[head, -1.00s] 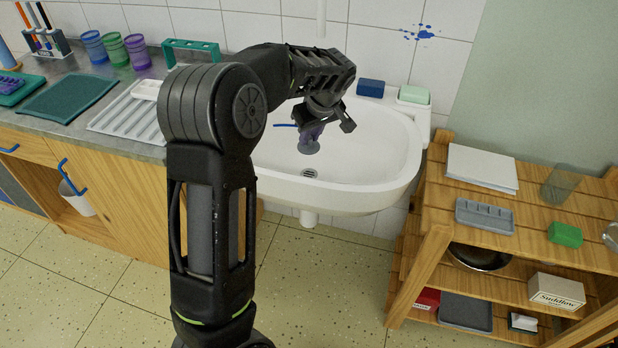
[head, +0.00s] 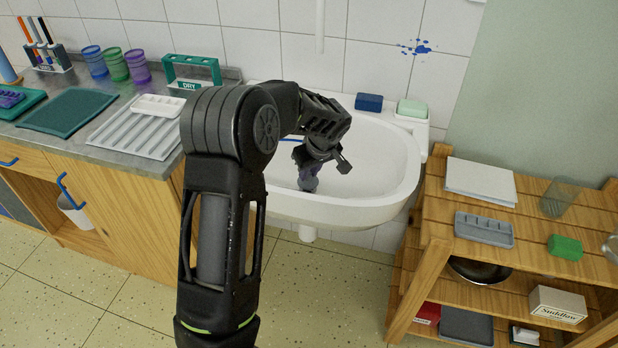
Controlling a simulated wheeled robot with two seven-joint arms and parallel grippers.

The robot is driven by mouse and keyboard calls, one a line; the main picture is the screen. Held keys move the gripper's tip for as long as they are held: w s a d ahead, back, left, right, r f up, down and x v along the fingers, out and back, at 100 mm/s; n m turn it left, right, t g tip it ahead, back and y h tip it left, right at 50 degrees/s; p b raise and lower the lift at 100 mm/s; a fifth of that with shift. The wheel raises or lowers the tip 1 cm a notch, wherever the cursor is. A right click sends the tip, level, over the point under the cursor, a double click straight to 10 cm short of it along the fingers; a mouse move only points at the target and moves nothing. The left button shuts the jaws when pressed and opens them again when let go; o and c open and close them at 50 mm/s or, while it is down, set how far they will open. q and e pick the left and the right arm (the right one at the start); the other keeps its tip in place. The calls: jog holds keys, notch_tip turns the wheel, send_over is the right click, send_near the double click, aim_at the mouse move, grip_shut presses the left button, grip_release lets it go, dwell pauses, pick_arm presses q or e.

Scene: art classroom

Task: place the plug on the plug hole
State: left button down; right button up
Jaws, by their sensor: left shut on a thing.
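The plug (head: 308,182), a dark purple-grey piece, is held by my left gripper (head: 316,166), which is shut on it. The plug points down, low in the white sink (head: 385,165), close to the bottom of the basin. The plug hole is hidden behind the plug and gripper, so I cannot tell whether the plug touches it. A thin blue strip (head: 289,140) shows at the left of the gripper. My right gripper is not in view.
The sink's front rim (head: 340,212) stands before the gripper. A blue block (head: 369,102) and a green soap-like block (head: 412,108) sit on its back ledge. The counter with a drying tray (head: 140,125) is left; a wooden shelf (head: 435,215) is right.

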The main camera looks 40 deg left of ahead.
aim_at(310, 177)
pick_arm(q)
jog(key=shift+f, duration=1.3)
jog(key=shift+f, duration=0.1)
jog(key=shift+f, duration=0.1)
jog(key=c, duration=1.3)
grip_release()
jog(key=shift+r, duration=0.2)
jog(key=v, duration=1.2)
